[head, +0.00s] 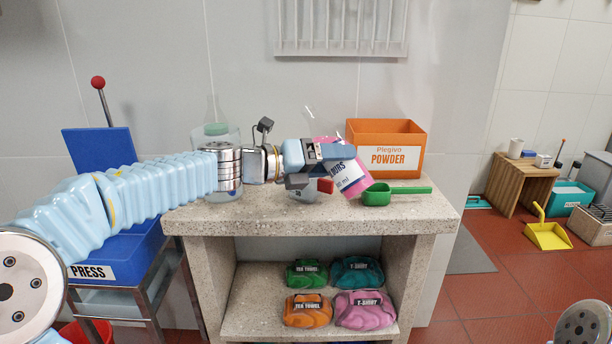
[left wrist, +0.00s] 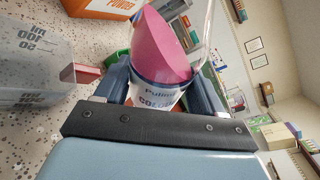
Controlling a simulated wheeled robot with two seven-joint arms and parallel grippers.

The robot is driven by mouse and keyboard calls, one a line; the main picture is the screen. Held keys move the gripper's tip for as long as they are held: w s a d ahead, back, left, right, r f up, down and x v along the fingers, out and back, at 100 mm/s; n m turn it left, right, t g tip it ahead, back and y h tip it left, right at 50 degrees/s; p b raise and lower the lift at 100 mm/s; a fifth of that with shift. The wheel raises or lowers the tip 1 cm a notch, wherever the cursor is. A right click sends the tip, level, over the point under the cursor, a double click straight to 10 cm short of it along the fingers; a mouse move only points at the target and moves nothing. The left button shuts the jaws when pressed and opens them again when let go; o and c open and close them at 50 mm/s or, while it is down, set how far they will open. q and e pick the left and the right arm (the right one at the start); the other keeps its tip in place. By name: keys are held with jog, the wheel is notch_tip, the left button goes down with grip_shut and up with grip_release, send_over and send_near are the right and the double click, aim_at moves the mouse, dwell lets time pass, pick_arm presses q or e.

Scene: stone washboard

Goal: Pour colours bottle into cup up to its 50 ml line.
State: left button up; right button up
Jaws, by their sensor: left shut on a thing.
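The colours bottle (head: 352,178) is clear with pink contents and a white label. It is tilted, its clear top leaning left and its base low at right. My left gripper (head: 318,156) is shut on it above the counter. In the left wrist view the bottle (left wrist: 160,95) sits between my left gripper's fingers (left wrist: 157,92), its pink surface slanted. The clear cup (left wrist: 35,75) with 50 and 100 ml marks shows in part at left, with no pink visible there. In the head view the cup (head: 299,193) is mostly hidden below my gripper. My right gripper is not in view.
An orange powder box (head: 385,140) stands behind right. A green scoop (head: 378,194) lies beside the bottle. A red piece (head: 325,186) is by the cup. Folded cloth bundles (head: 358,309) lie on the shelf below.

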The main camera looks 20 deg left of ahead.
aim_at(341, 181)
pick_arm(q)
jog(key=shift+s+d+f+n+h+b, duration=0.25)
jog(key=shift+f+b, duration=0.2)
jog(key=shift+b, duration=0.25)
jog(key=shift+d+f+n+h+b, duration=0.15)
jog(key=shift+f+n+b, duration=0.25)
jog(key=shift+b, duration=0.3)
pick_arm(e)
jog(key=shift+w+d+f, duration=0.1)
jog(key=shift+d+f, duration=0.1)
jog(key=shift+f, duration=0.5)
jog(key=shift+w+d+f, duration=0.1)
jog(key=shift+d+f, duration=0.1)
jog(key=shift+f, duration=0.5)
pick_arm(q)
jog(key=shift+s+d+r+n+t+h+b, duration=0.15)
jog(key=shift+d+r+n+t+h+b, duration=0.2)
jog(key=shift+n, duration=0.4)
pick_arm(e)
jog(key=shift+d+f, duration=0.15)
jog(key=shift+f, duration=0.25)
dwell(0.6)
